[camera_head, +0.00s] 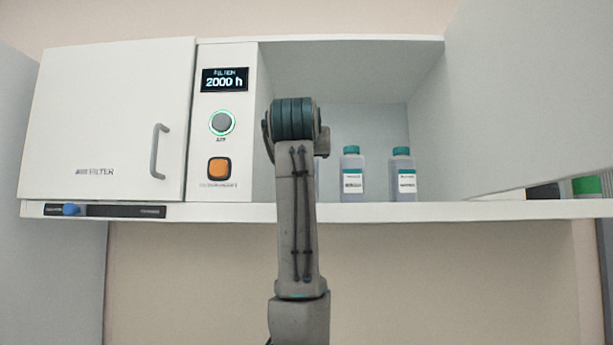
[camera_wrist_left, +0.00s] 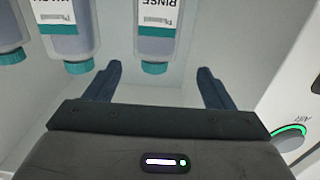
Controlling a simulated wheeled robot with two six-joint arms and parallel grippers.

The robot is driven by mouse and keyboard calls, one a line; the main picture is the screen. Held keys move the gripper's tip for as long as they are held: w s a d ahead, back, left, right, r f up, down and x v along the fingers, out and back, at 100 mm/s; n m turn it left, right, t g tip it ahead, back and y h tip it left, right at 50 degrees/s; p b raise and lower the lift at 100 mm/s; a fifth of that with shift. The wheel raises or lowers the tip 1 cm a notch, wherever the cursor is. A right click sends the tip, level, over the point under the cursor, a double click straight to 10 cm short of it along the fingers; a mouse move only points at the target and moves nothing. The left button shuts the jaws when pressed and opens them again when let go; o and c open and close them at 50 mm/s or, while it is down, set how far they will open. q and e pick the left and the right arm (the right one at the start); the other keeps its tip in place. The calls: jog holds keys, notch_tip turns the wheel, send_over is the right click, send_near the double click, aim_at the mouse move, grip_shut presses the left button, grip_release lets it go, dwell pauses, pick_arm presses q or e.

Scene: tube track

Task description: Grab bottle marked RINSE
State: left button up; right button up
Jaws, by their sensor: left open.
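The bottle marked RINSE (camera_wrist_left: 157,32) shows upside down in the left wrist view, with a teal cap and a white label. My left gripper (camera_wrist_left: 160,67) is open and empty. The bottle's cap end lies between the lines of its two fingers, near the fingertips; I cannot tell how deep it is between them. In the head view my left arm hides the gripper fingers and most of this bottle; only a sliver of it (camera_head: 318,183) shows at the arm's right edge.
Two similar teal-capped bottles (camera_head: 352,175) (camera_head: 402,176) stand to the right on the white shelf (camera_head: 470,211). A control panel (camera_head: 222,125) with a green-ringed knob and orange button is left of the open compartment. A closed FILTER door (camera_head: 110,120) is further left.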

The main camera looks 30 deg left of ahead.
pick_arm(q)
jog(key=p+x, duration=0.1)
jog(key=x, duration=0.1)
jog(key=p+x, duration=0.1)
jog(key=x, duration=0.1)
jog(key=p+x, duration=0.1)
jog(key=x, duration=0.2)
jog(key=shift+w+d+f, duration=0.25)
jog(key=shift+w+f, duration=0.05)
jog(key=shift+f, duration=0.05)
jog(key=shift+w+a, duration=0.1)
jog(key=shift+f, duration=0.15)
jog(key=c, duration=1.2)
pick_arm(e)
jog(key=r, duration=0.3)
jog(key=shift+s+d+r, duration=0.35)
jog(key=shift+d, duration=0.05)
